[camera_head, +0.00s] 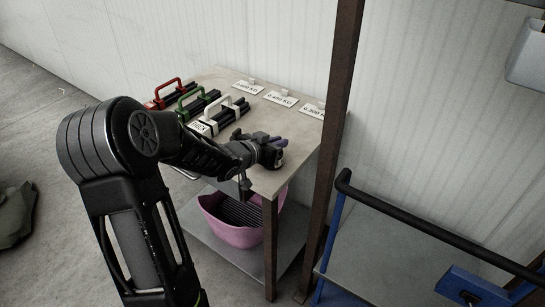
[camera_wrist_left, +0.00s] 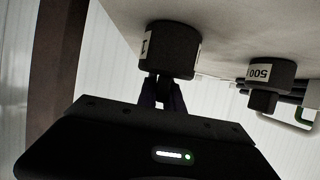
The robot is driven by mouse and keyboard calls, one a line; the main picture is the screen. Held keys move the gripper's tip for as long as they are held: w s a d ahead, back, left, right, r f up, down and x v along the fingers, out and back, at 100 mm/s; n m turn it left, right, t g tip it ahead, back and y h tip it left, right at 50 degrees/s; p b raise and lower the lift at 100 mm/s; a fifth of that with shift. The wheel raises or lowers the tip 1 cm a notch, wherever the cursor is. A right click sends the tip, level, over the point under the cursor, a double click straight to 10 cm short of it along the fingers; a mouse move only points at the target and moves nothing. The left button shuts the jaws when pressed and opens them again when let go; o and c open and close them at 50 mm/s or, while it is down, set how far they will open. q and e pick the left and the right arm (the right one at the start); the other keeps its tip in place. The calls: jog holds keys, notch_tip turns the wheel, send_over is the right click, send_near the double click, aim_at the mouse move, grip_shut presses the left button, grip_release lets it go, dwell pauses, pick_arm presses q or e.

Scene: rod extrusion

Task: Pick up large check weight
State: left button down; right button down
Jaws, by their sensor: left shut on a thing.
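The large check weight (camera_wrist_left: 169,50) is a dark cylinder with a knob and a partly visible white label. It shows upside down in the left wrist view, against the pale table top. My left gripper (camera_wrist_left: 164,92) is shut on its knob. In the head view, my left gripper (camera_head: 277,143) is over the table's near right corner, largely covering the weight. I cannot tell whether the weight's base touches the table. A smaller dark weight marked 500 (camera_wrist_left: 270,75) stands beside it, apart from the gripper. My right gripper is not in view.
The table (camera_head: 290,180) also holds carriers with red (camera_head: 167,90), green (camera_head: 190,97) and white (camera_head: 217,108) handles, and weight label cards (camera_head: 281,98) at the back. A pink basket (camera_head: 235,225) sits on the lower shelf. A brown post (camera_head: 335,130) and blue cart (camera_head: 390,250) stand right.

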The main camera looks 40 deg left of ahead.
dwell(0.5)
pick_arm(q)
jog(key=shift+r, duration=0.15)
jog(key=shift+r, duration=0.15)
jog(key=shift+w+r, duration=0.1)
jog(key=shift+r, duration=0.15)
notch_tip(320, 180, up, 9)
jog(key=p, duration=0.3)
jog(key=shift+p, duration=0.4)
